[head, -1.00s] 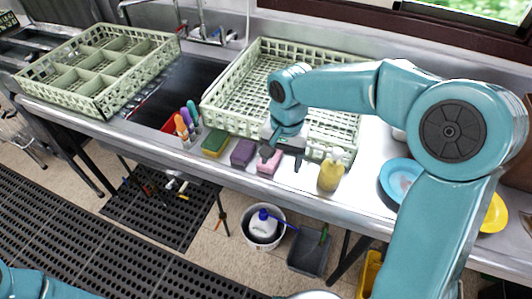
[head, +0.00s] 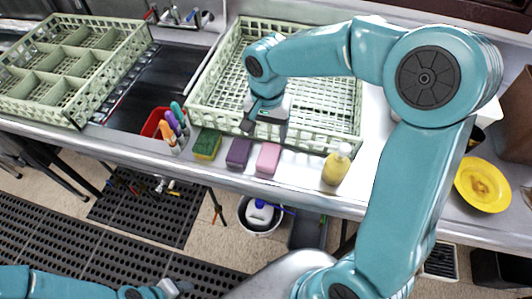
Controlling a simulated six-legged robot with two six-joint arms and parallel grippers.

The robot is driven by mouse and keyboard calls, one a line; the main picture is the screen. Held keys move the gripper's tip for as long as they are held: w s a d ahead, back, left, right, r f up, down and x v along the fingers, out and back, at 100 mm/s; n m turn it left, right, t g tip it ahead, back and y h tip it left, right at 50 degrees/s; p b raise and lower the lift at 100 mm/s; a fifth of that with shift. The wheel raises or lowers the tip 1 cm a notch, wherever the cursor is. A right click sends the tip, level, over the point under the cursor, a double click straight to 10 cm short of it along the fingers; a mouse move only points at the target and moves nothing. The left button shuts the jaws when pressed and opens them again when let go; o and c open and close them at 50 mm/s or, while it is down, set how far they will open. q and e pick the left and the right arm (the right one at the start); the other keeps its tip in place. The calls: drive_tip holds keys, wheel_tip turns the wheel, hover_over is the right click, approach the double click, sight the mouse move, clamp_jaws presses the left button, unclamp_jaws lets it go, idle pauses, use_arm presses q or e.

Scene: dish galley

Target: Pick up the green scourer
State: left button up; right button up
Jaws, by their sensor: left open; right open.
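The green scourer (head: 207,144) lies near the counter's front edge, with a yellow layer showing at its side. It is leftmost in a row with a purple sponge (head: 239,153) and a pink sponge (head: 268,158). My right gripper (head: 264,131) is open and empty, above the front of the right-hand dish rack, to the right of the scourer and apart from it. My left gripper (head: 177,288) is low at the bottom of the head view, well below the counter and far from the scourer.
A dish rack (head: 214,85) stands just behind the sponges. Brushes in a red holder (head: 152,122) stand left of the scourer, beside the sink. A yellow soap bottle (head: 336,165) stands right of the pink sponge. A yellow plate (head: 482,185) lies further right.

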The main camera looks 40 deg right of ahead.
hover_over(269, 155)
wheel_tip(269, 155, down, 6)
drive_tip(key=shift+s+a+r, duration=0.1)
drive_tip(key=shift+s, duration=0.05)
drive_tip(key=shift+f, duration=0.25)
wheel_tip(269, 155, down, 4)
drive_tip(key=shift+f+p, duration=0.25)
drive_tip(key=shift+p, duration=0.65)
drive_tip(key=shift+w+f, duration=0.25)
drive_tip(key=shift+w, duration=0.05)
drive_tip(key=shift+s+r, duration=0.1)
drive_tip(key=shift+s, duration=0.1)
drive_tip(key=c, duration=0.8)
use_arm(q)
drive_tip(key=shift+s+r+b, duration=0.4)
drive_tip(key=shift+b, duration=0.2)
use_arm(e)
wheel_tip(269, 155, up, 20)
